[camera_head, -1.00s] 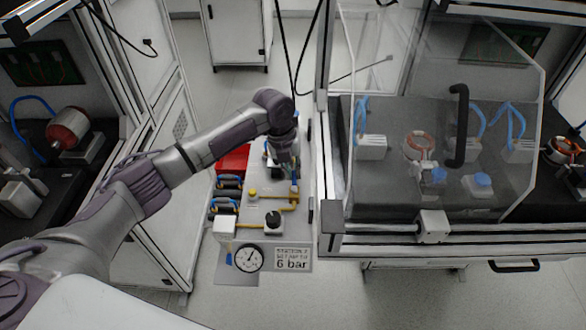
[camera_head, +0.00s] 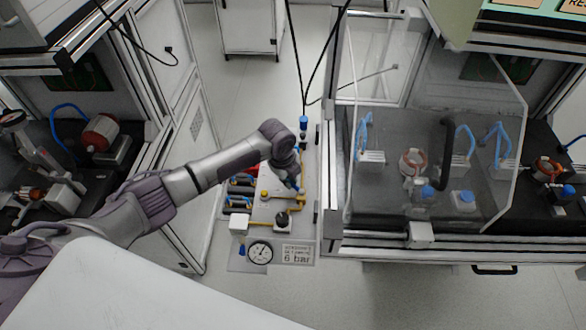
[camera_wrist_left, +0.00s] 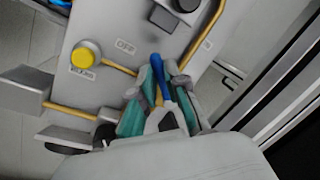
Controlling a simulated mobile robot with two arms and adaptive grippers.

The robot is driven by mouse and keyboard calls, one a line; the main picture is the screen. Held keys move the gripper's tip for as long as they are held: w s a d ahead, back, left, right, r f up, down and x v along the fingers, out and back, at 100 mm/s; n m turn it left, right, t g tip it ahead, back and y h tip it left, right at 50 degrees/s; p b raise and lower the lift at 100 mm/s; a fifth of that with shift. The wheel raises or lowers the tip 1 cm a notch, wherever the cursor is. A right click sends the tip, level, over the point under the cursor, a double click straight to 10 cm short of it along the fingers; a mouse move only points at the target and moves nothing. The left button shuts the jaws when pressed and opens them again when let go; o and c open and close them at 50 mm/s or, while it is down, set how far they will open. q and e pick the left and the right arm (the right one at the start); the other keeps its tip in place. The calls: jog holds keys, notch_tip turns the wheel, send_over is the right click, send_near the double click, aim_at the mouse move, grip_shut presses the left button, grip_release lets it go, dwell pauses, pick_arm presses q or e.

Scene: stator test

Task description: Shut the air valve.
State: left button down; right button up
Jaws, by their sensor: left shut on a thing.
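My left gripper (camera_wrist_left: 165,95) is shut on the blue handle (camera_wrist_left: 157,68) of the air valve, which rises between the teal finger pads in the left wrist view. An OFF label (camera_wrist_left: 125,47) is on the panel left of the handle, and another small label (camera_wrist_left: 207,44) is to its right. In the head view my left gripper (camera_head: 297,184) is low at the right side of the grey panel (camera_head: 262,212), by the yellow pipe (camera_head: 288,206). The valve body is mostly hidden by the fingers. My right gripper is not in view.
A yellow button (camera_head: 264,195), a black knob (camera_head: 283,218), a white box (camera_head: 238,224) and a gauge (camera_head: 260,252) are on the panel, near the 6 bar sign (camera_head: 297,253). A clear-walled enclosure (camera_head: 480,120) stands close on the right. Open floor lies behind.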

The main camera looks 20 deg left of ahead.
aim_at(286, 200)
pick_arm(q)
jog(key=n+p, duration=0.1)
jog(key=s+n+p, duration=0.1)
jog(key=n+p, duration=0.1)
jog(key=n+y+p, duration=0.1)
jog(key=shift+s+a+r+n, duration=0.15)
jog(key=shift+s+r+n, duration=0.15)
jog(key=shift+s+r, duration=0.05)
jog(key=shift+s+f+n+y+p, duration=0.15)
jog(key=shift+s+n+p, duration=0.15)
jog(key=shift+n+p, duration=0.6)
jog(key=shift+s+f+n+y+p, duration=0.15)
jog(key=shift+s+n+p, duration=0.15)
jog(key=shift+n+p, duration=0.55)
jog(key=c, duration=1.2)
grip_release()
jog(key=shift+s, duration=0.1)
notch_tip(286, 200, up, 12)
jog(key=s+d, duration=0.1)
jog(key=s, duration=0.1)
jog(key=shift+s, duration=0.15)
jog(key=shift+f, duration=0.1)
